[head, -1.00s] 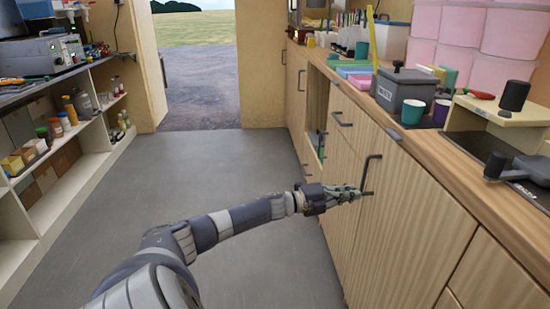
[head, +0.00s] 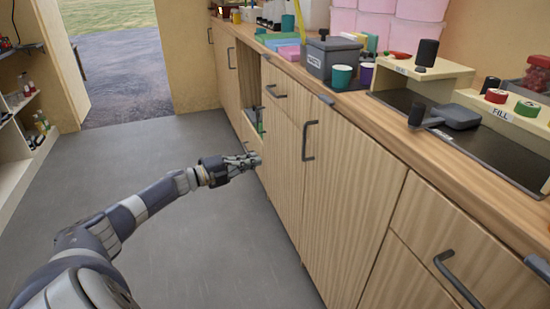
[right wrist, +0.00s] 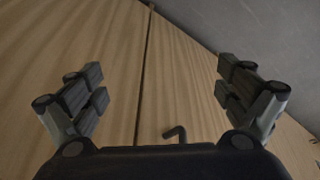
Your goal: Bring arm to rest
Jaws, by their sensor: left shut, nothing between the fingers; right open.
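My left arm (head: 145,205) reaches in from the lower left in the head view. Its gripper (head: 250,161) is shut and empty, over the grey floor close to the wooden cabinet fronts. It looks apart from the dark bar handle (head: 309,141) on the cabinet door to its right. My right gripper (right wrist: 160,92) shows only in the right wrist view. Its two fingers are spread wide with nothing between them. Wooden cabinet fronts (right wrist: 190,85) lie ahead of it, with a dark handle (right wrist: 175,133) low in the middle. The right arm is out of the head view.
The counter (head: 420,140) runs along the right, holding a grey box (head: 330,58), cups and a dark pan (head: 455,115). More handles (head: 457,275) stick out from the fronts. Shelves (head: 20,160) stand at left. The floor (head: 200,250) between is clear.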

